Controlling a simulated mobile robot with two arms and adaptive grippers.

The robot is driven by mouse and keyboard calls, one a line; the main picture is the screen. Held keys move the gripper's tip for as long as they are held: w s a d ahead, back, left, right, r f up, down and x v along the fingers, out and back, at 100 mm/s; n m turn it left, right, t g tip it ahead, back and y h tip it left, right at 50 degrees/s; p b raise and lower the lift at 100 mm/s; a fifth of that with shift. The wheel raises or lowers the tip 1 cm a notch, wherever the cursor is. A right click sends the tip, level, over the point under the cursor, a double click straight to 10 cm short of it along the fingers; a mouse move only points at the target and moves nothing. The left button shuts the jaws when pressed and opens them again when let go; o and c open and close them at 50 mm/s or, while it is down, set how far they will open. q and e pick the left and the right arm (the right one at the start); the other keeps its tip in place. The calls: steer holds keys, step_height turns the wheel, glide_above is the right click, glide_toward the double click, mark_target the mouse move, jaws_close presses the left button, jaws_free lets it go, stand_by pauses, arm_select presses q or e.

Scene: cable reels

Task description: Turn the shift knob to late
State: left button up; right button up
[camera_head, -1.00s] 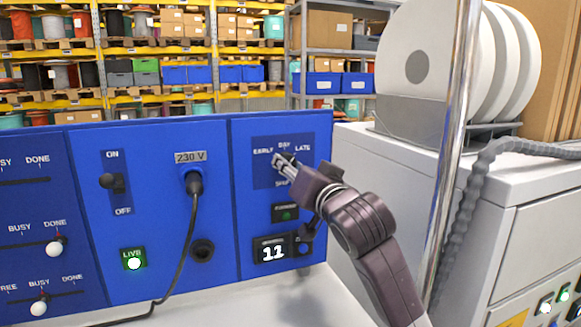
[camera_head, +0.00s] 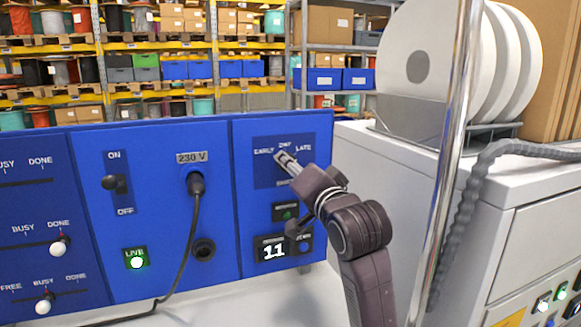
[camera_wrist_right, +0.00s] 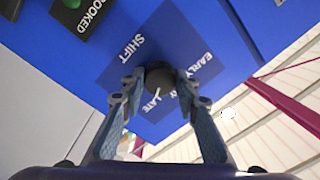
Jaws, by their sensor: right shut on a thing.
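The shift panel (camera_head: 263,180) is a darker blue square on the blue cabinet, with EARLY, DAY and LATE printed around its top. My right gripper (camera_head: 285,158) reaches it from the lower right and hides the knob in the head view. In the right wrist view, the round black shift knob (camera_wrist_right: 160,77) sits between the fingertips of my right gripper (camera_wrist_right: 158,84), which is shut on it. A short white mark on the knob points down in that view, toward the word LATE. My left gripper is in no view.
Left of the panel are a plugged 230 V cable (camera_head: 193,235), an ON/OFF switch (camera_head: 110,182) and several sliders. A metal pole (camera_head: 455,130) and a grey machine (camera_head: 510,220) stand right of my arm.

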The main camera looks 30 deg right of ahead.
steer(key=o, duration=1.2)
steer(key=shift+c, duration=0.2)
steer(key=shift+s, duration=0.15)
steer(key=v, duration=0.7)
